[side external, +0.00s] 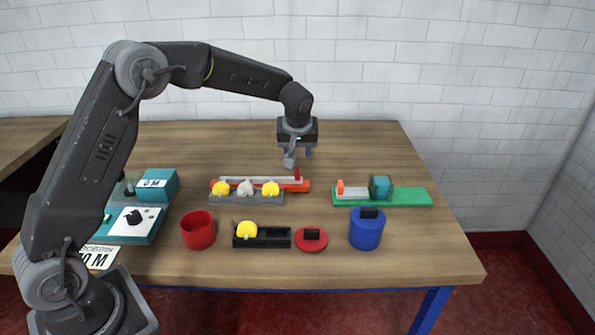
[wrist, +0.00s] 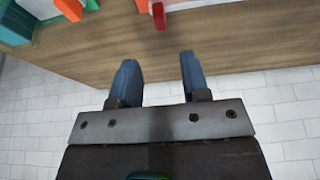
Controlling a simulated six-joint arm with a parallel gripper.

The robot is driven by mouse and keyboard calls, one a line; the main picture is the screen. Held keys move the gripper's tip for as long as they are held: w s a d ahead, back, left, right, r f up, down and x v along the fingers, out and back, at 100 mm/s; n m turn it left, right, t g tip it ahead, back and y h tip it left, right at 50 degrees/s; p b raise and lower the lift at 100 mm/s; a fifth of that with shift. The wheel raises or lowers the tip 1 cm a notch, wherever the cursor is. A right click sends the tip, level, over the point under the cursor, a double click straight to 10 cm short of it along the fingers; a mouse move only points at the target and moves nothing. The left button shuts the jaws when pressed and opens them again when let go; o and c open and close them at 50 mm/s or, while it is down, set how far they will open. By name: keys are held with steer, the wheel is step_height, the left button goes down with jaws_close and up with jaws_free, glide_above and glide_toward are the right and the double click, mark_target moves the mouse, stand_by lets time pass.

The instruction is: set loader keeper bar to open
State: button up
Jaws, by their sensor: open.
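A red-orange base (side external: 302,186) carries a long pale bar (side external: 262,180) with an upright red tab (side external: 297,174) at its right end. On the right, a green base (side external: 412,196) carries a short pale bar (side external: 356,193), an orange tab (side external: 340,187) and a teal block (side external: 380,187). No label shows which is the loader keeper bar. My gripper (side external: 299,156) is open and empty, pointing down just above and behind the red tab. In the wrist view, the red tab (wrist: 159,16) stands beyond my open fingers (wrist: 158,62), apart from them.
A dark grey holder (side external: 246,199) with yellow and white pieces stands in front of the pale bar. Nearer are a red cup (side external: 198,230), a black tray (side external: 276,238), a red lid (side external: 311,239) and a blue canister (side external: 366,231). The table's back (side external: 360,145) is clear.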

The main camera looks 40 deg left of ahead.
mark_target(298, 171)
steer(key=x, duration=1)
steer(key=shift+w+f, duration=0.1)
steer(key=shift+f, duration=0.15)
steer(key=shift+c, duration=0.4)
jaws_close()
